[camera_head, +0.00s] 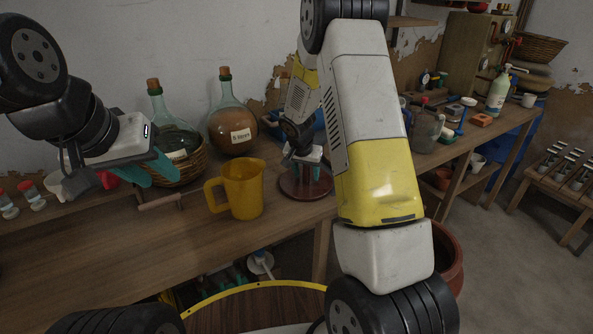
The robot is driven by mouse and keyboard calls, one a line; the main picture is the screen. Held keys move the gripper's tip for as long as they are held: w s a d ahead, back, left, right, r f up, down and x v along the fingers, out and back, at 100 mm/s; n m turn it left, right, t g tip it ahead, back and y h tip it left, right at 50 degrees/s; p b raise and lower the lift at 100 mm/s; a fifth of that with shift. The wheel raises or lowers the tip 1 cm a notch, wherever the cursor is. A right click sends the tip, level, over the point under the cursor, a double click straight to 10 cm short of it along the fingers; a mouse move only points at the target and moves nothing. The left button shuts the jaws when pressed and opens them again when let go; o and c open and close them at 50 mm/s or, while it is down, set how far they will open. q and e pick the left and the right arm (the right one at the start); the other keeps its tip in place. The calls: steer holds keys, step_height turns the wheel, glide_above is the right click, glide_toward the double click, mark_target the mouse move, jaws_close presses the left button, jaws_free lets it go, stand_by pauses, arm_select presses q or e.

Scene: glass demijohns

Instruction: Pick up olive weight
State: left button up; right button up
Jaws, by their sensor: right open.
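I cannot make out an olive weight for certain. My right gripper (308,170) is open and points down over a round reddish-brown dish (293,188) on the wooden bench. The gripper and my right arm cover part of the dish, and whatever lies between the fingers is too small and dark to tell. My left gripper (130,179) looks open, with teal finger pads, and hangs above the left part of the bench, in front of a wicker-based demijohn (171,136). I see nothing held in it.
A yellow jug (243,189) stands left of the dish. A demijohn with brown contents (232,126) stands behind it. A wooden-handled item (160,202) lies near the jug. The bench front (120,255) is clear. A second bench (466,137) at right is cluttered.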

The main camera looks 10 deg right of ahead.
jaws_close()
steer(key=shift+w+r, duration=0.1)
stand_by(1.2)
